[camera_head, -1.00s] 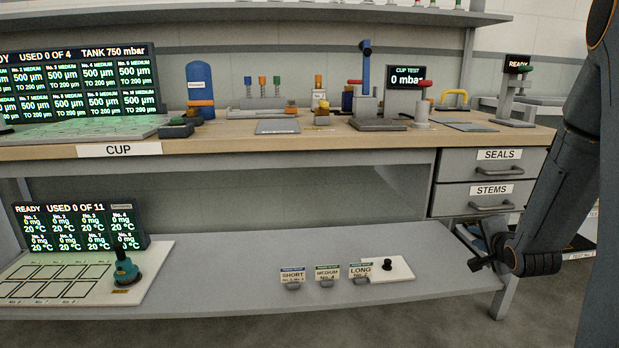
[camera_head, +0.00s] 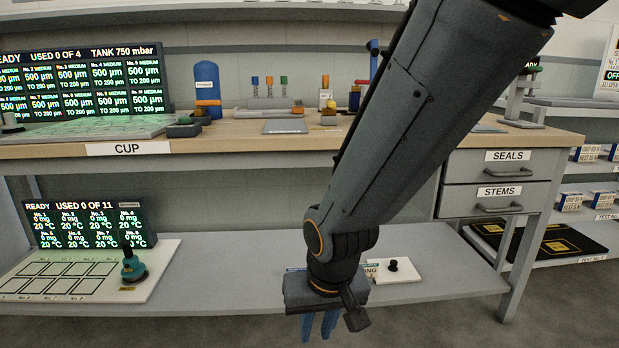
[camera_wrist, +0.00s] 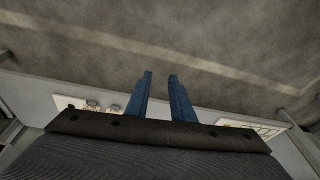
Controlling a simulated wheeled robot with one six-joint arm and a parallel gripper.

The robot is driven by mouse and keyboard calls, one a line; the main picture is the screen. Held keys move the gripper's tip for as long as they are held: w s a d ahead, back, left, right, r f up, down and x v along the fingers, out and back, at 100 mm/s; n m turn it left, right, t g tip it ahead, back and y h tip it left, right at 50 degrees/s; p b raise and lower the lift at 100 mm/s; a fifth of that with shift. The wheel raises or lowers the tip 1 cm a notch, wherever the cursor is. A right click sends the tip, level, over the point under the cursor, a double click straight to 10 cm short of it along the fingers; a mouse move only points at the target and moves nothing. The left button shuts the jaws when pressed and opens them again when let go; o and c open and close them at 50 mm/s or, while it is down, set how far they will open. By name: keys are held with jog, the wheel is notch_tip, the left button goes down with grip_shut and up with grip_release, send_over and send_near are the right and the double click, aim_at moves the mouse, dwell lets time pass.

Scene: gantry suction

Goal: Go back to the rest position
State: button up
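My gripper (camera_head: 318,328) hangs in front of the lower shelf of the bench, its blue fingers pointing down. In the wrist view the two blue fingers (camera_wrist: 160,95) stand apart with nothing between them, over bare floor.
The lower shelf (camera_head: 225,285) holds a white tray with a teal knobbed tool (camera_head: 132,268) at left and a small white plate (camera_head: 405,272) at right. The worktop edge (camera_head: 230,142) lies behind my arm. Drawers (camera_head: 497,162) stand at right. Floor in front is clear.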

jog(key=s+a+r+n+g, duration=0.1)
jog(key=s+a+n+g, duration=0.2)
jog(key=s, duration=0.9)
jog(key=d+r+m+p, duration=0.2)
jog(key=d+r+p, duration=0.8)
jog(key=r+p, duration=0.3)
jog(key=d+r+m+h+p, duration=0.1)
jog(key=d+r+m+p, duration=0.2)
jog(key=d+r+p, duration=0.8)
notch_tip(320, 180, up, 4)
jog(key=p, duration=0.4)
jog(key=shift+s+f, duration=0.25)
jog(key=shift+s, duration=0.05)
